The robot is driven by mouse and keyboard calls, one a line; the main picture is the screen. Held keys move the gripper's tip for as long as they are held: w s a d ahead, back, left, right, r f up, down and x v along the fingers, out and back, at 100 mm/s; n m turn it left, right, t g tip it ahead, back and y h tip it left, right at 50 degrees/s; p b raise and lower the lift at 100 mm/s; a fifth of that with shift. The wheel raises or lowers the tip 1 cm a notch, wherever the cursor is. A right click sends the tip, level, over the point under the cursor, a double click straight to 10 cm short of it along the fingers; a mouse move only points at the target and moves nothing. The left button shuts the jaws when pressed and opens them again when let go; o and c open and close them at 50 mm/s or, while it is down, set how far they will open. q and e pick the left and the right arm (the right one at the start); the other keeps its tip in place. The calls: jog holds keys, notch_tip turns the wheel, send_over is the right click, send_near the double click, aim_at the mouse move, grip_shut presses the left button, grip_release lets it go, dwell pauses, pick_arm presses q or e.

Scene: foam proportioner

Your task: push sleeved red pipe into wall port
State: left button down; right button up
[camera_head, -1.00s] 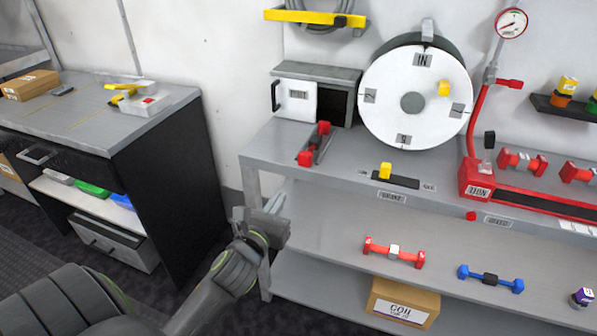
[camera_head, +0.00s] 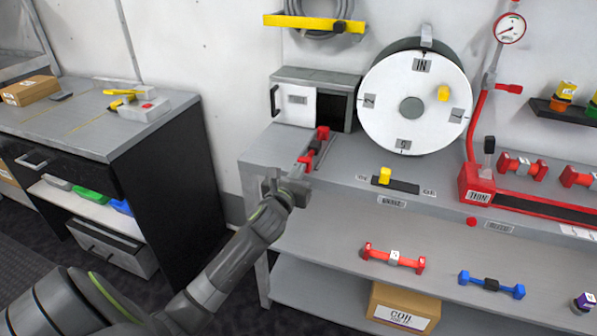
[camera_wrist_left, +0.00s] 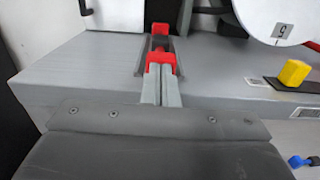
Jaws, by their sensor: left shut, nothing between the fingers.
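A red pipe (camera_head: 305,160) with a dark sleeve around its middle lies in a narrow grey cradle on the upper shelf of the bench, pointing away from me. It also shows in the left wrist view (camera_wrist_left: 160,60), its red near end toward my fingers. My left gripper (camera_head: 299,173) is shut and empty, its fingertips (camera_wrist_left: 161,76) right at the near end and in line with the pipe. I cannot tell whether they touch it. Beyond the far end is a box with a dark opening (camera_head: 334,112); no port inside it can be made out. My right gripper is not in view.
A white wheel (camera_head: 385,110) stands right of the box. A yellow slider knob (camera_head: 385,175) sits on the shelf front. A red valve stand (camera_head: 478,185) is further right. The lower shelf holds red (camera_head: 392,257) and blue (camera_head: 491,283) sleeved pipes. A black cabinet (camera_head: 165,175) stands left.

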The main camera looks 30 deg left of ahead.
aim_at(308, 155)
pick_arm(q)
jog(key=shift+w, duration=0.2)
jog(key=p+x, duration=0.1)
jog(key=x, duration=0.6)
jog(key=shift+w, duration=0.15)
jog(key=shift+w+a, duration=0.1)
dwell(0.3)
